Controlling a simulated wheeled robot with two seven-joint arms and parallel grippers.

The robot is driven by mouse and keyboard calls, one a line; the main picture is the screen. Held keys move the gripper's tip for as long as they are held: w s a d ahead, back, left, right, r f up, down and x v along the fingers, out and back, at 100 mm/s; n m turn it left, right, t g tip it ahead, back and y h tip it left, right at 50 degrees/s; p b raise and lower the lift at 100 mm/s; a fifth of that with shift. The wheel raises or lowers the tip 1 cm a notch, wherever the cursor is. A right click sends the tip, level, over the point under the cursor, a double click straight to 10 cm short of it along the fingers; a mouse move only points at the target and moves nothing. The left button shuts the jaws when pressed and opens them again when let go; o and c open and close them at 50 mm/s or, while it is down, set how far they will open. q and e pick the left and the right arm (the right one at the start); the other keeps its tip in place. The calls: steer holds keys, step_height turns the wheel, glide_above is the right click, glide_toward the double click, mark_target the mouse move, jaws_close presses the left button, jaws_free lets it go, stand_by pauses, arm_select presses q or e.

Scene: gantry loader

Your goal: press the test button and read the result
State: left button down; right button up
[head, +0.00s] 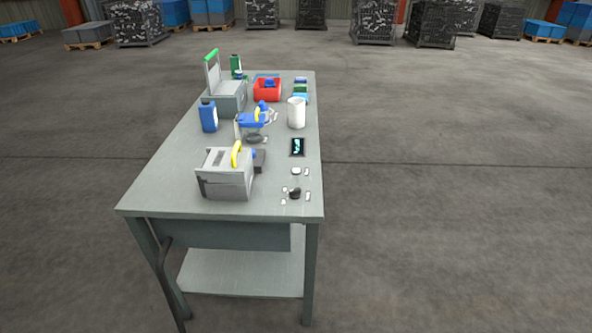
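A grey box-shaped device (226,178) with a yellow handle (236,153) stands near the front of a grey workbench (150,195). A second grey device (225,98) with a raised, green-topped frame (211,55) stands at the far left of the bench. A small dark-screened device (298,147) lies flat at the right edge. I cannot make out which part is the test button, and no readable result shows. Neither of my grippers is in view.
The bench also holds a blue bottle (208,116), a red bin (267,91), a white cylinder (296,113), a blue-and-yellow item (252,119) and small loose parts (295,193). Open floor (450,210) surrounds the bench. Pallets and dark cages (436,24) stand far back.

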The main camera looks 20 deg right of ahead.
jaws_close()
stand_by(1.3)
